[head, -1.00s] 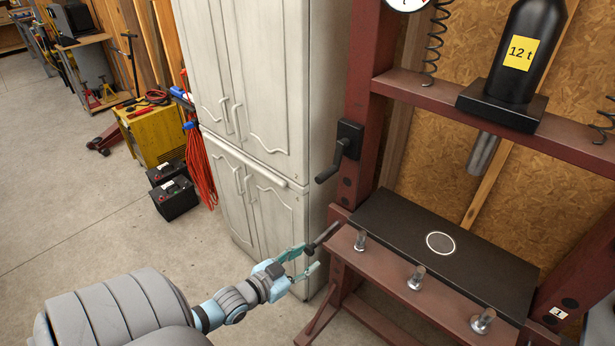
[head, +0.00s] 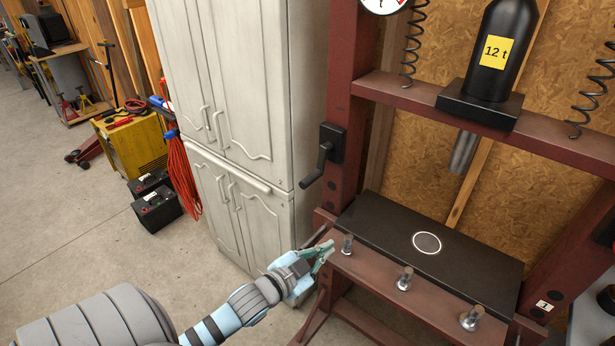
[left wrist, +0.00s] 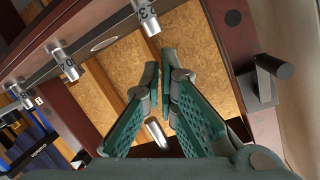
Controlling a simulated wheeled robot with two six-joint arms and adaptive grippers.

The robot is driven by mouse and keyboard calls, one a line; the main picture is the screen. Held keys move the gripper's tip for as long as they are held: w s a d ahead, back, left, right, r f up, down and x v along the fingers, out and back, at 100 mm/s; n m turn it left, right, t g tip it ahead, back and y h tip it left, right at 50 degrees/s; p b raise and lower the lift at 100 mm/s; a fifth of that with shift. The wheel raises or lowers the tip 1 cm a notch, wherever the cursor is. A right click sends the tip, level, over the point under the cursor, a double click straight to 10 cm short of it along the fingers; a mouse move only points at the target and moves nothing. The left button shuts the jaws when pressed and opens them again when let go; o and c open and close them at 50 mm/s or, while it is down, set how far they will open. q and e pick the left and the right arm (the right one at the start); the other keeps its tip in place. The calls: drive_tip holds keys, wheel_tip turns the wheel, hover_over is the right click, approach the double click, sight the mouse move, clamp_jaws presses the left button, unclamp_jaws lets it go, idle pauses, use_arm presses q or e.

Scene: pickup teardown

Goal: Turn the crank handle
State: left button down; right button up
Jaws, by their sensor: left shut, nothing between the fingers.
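The black crank handle (head: 318,167) is mounted on the left red upright of the press, with its arm hanging down and to the left. It also shows at the right of the left wrist view (left wrist: 268,75), clear of the fingers. My left gripper (head: 329,247) is below the crank, near the left end of the press's front beam, and does not touch the crank. Its teal fingers (left wrist: 164,62) are nearly together, with nothing held. My right gripper is out of view.
The press's front red beam (head: 375,277) carries silver pins, the nearest one (head: 347,244) right beside my left gripper. A dark rod (head: 313,237) shows just behind the gripper. A pale cabinet (head: 262,120) stands left of the press.

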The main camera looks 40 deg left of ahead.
use_arm(q)
drive_tip(key=a+r+m+t+y, duration=0.1)
drive_tip(key=a+r+m+y, duration=0.3)
drive_tip(key=r, duration=0.8)
drive_tip(key=w+a+f, duration=0.3)
drive_tip(key=w+a, duration=0.2)
drive_tip(key=w, duration=0.4)
drive_tip(key=shift+w+a+y, duration=0.15)
drive_tip(key=shift+a+y, duration=0.05)
drive_tip(key=shift+y, duration=0.2)
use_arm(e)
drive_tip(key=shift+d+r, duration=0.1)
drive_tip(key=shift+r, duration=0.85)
use_arm(q)
drive_tip(key=shift+w+d, duration=0.1)
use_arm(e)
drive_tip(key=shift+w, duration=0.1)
